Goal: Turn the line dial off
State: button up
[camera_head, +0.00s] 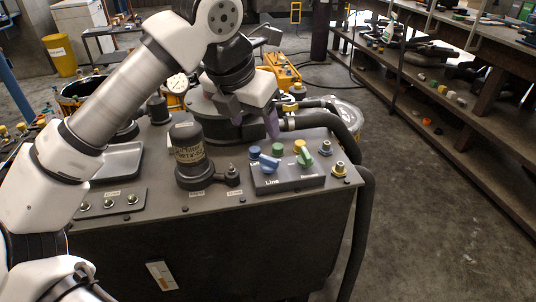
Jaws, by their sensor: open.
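The line dial is a blue knob (267,162) on a dark control box (290,182) at the front right of the machine top, above a label reading "Line". Its handle points toward the upper left. A green knob (304,157) sits to its right on the same box. My gripper (252,118), with purple fingers, is open above and behind the box. It appears apart from the blue knob, and nothing shows between its fingers. The far finger is partly hidden by the gripper body.
A dark cylindrical filter (189,150) stands left of the control box. Small blue, green and yellow caps (278,149) line the box's back. A thick black hose (330,127) curves round the right side. Shelves (480,95) stand at right, beyond open floor.

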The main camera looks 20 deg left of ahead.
aim_at(269, 158)
jog(key=p+x, duration=0.1)
jog(key=x, duration=1.1)
jog(key=shift+d, duration=0.15)
jog(key=c, duration=1)
